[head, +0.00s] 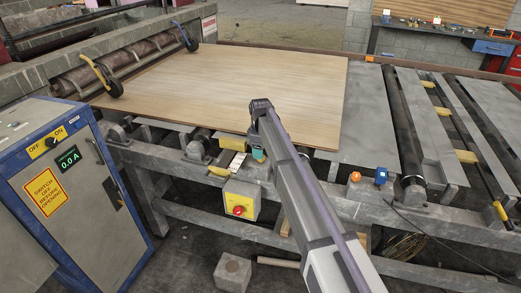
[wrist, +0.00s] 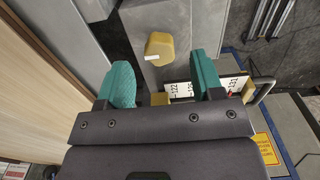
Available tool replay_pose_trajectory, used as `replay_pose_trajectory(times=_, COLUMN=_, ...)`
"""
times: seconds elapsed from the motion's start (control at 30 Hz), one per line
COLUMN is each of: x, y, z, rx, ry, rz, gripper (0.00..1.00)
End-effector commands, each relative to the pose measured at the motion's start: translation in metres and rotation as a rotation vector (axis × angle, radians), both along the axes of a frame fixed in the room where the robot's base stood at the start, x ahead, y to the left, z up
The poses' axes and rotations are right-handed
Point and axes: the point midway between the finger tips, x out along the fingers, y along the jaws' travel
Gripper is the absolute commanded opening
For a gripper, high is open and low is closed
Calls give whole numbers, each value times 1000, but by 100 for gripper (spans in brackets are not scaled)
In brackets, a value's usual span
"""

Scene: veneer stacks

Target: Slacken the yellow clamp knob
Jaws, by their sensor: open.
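The yellow clamp knob (wrist: 159,48) shows in the wrist view as a faceted yellow knob with a small white mark on its lower left edge. It sits on a grey metal block, ahead of my gripper and roughly in line with the gap between its fingers. My gripper (wrist: 161,70) is open, with a teal finger on each side and nothing between them in contact. In the head view, my gripper (head: 258,155) is low over the front rail of the machine, and I cannot make out the knob there; my arm covers that area.
A white number scale (wrist: 180,90) lies beside the knob. A wooden sheet (head: 230,85) covers the table behind. A yellow switch box with a red knob (head: 240,199) hangs below the front rail. A blue-edged control cabinet (head: 95,235) stands at the left, reading 0.0 A.

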Motion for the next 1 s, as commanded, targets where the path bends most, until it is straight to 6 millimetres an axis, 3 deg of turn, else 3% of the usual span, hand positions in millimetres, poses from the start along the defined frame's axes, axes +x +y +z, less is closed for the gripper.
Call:
replay_pose_trajectory(times=0.03, x=0, y=0, z=25, rx=0, ry=0, rz=0, gripper=61)
replay_pose_trajectory(times=0.1, x=0, y=0, z=44, rx=0, ry=0, rz=0, gripper=61)
replay_pose_trajectory(times=0.3, x=0, y=0, z=81, rx=0, ry=0, rz=0, gripper=61)
replay_pose_trajectory(times=0.67, x=0, y=0, z=80, rx=0, ry=0, rz=-3, gripper=61)
replay_pose_trajectory(times=0.8, x=-4, y=-1, z=80, rx=0, ry=0, rz=-160, gripper=61)
replay_pose_trajectory(times=0.87, x=-39, y=-12, z=80, rx=-1, ry=0, rz=-325, gripper=61)
replay_pose_trajectory(times=1.0, x=-152, y=-84, z=80, rx=-1, ry=0, rz=-756, gripper=61)
